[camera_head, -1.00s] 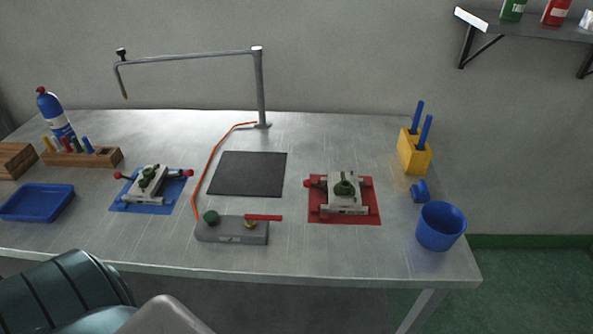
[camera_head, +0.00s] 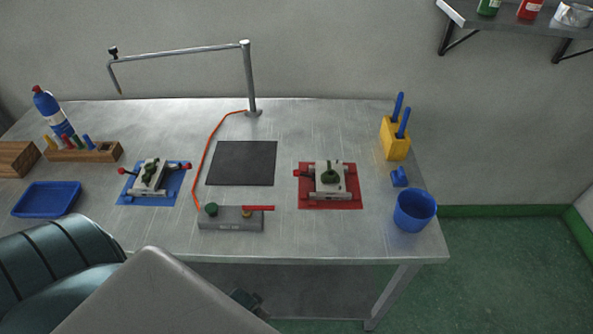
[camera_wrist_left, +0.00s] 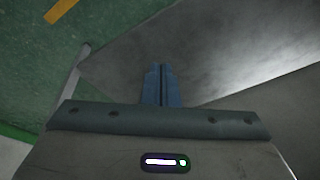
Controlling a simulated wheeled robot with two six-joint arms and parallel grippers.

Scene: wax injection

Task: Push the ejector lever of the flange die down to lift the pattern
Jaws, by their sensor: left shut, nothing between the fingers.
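Two pale metal dies stand on the bench, each holding a green pattern. One die (camera_head: 150,177) is on a blue mat (camera_head: 172,194), with red knobs at its left and right. The other die (camera_head: 331,182) is on a red mat (camera_head: 351,200), with a red-tipped lever on its left side. I cannot tell from the pictures which is the flange die. My left gripper (camera_wrist_left: 162,72) is shut and empty, its blue-grey fingers together in the left wrist view, away from both dies and near the bench's underside or edge. My right gripper is not in view.
A grey block with a red handle (camera_head: 231,219) sits near the front edge. A dark pad (camera_head: 242,163) lies mid-bench beneath a pipe arm (camera_head: 249,80). A blue cup (camera_head: 414,211) and yellow tool holder (camera_head: 396,141) stand right; a blue tray (camera_head: 47,199) lies left.

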